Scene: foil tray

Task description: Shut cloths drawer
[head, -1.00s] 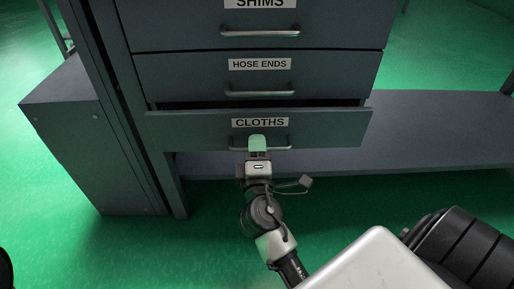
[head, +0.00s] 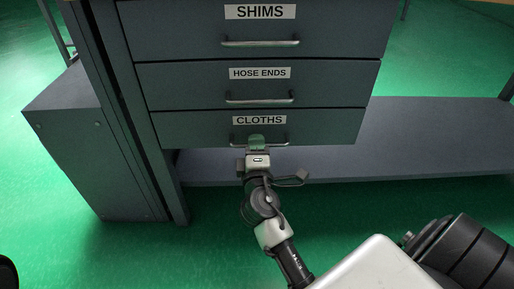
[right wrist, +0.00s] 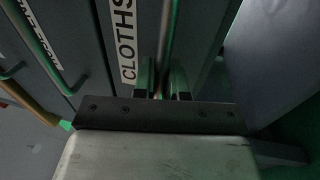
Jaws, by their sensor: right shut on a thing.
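The cloths drawer (head: 310,128) is the lowest of the drawers in the head view, with a white CLOTHS label. Its front looks flush with the drawers above. Its bar handle (head: 283,144) runs across the front under the label. My right gripper (head: 257,142) reaches up from below and is shut on the middle of the handle. In the right wrist view the handle (right wrist: 169,45) passes between the two fingers (right wrist: 161,82), beside the CLOTHS label. My left gripper does not show.
The hose ends drawer (head: 330,85) and the shims drawer (head: 345,28) above are shut. A low grey shelf (head: 430,135) extends to the right of the drawers. A grey cabinet side (head: 95,150) stands at the left. Green floor (head: 130,245) is clear in front.

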